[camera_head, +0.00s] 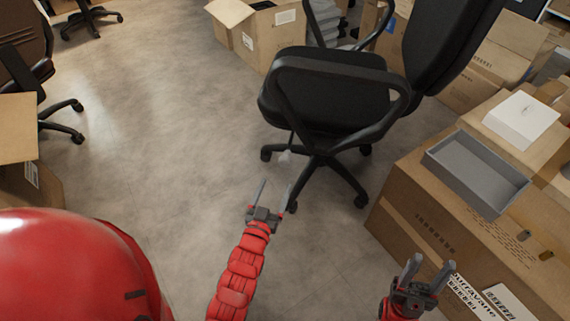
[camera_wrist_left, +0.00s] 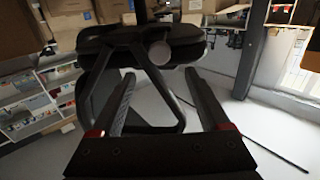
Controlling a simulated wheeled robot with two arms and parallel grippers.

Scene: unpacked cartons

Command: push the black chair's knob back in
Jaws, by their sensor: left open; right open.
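The black chair (camera_head: 325,90) stands ahead on its five-star base, with its back to the right. A pale grey knob (camera_head: 284,156) shows below the seat's near edge, left of the column. It appears as a round grey disc (camera_wrist_left: 160,53) in the left wrist view, between and beyond the fingertips. My left gripper (camera_head: 276,187) is open and empty, a little below and short of the knob in the head view. It also shows in the left wrist view (camera_wrist_left: 159,78). My right gripper (camera_head: 430,264) is open and empty beside the large carton. How far the knob sticks out is unclear.
A large carton (camera_head: 400,218) stands at the right, with a grey tray (camera_head: 476,172) and a white box (camera_head: 520,120) on top. Open cartons (camera_head: 252,32) stand behind the chair. Another office chair (camera_head: 38,70) is at left. The floor between is clear.

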